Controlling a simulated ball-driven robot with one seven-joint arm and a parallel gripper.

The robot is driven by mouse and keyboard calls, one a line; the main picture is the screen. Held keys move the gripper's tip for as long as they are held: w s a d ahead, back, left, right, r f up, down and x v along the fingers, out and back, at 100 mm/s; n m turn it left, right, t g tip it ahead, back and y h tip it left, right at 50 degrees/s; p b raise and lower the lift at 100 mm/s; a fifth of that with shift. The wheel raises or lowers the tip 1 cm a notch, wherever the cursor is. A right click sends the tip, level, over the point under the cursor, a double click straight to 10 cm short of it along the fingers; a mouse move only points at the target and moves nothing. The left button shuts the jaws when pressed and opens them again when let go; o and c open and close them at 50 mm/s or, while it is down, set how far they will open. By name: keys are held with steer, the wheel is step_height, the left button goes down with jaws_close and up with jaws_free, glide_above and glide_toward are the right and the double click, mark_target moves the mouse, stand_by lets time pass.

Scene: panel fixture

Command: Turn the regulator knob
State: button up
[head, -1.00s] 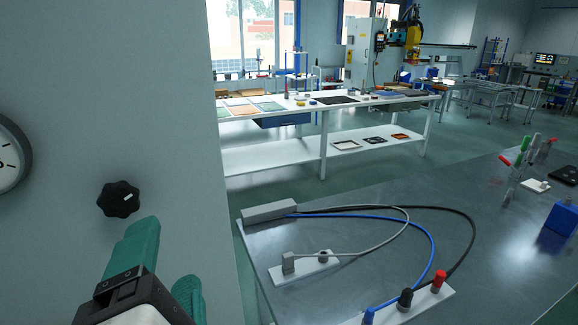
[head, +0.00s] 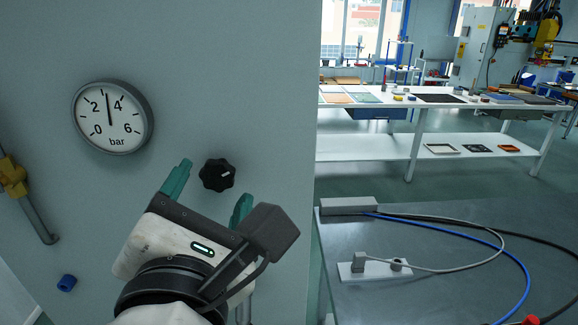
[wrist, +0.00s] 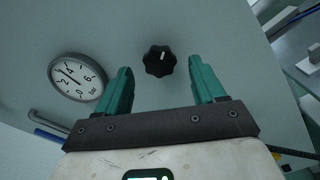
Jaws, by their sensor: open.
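The regulator knob (head: 217,174) is black and lobed with a white mark, mounted on the pale panel. In the head view its mark points up and to the right. My gripper (head: 209,195) is open and empty, with its green fingers to the left and right below the knob. In the wrist view the knob (wrist: 160,61) lies ahead of and between the fingertips (wrist: 160,78), and I see no contact. A round gauge (head: 113,117) marked in bar is on the panel to the knob's left; its needle stands near upright, between 2 and 4.
A yellow valve with a grey pipe (head: 14,180) is on the panel at far left. A blue fitting (head: 67,283) is low on the panel. Right of the panel edge stands a metal table (head: 400,300) with cables and a cable block (head: 348,206).

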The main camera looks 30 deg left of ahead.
mark_target(217, 175)
steer(key=shift+x, duration=1.15)
steer(key=shift+c, duration=0.4)
steer(key=c, duration=1)
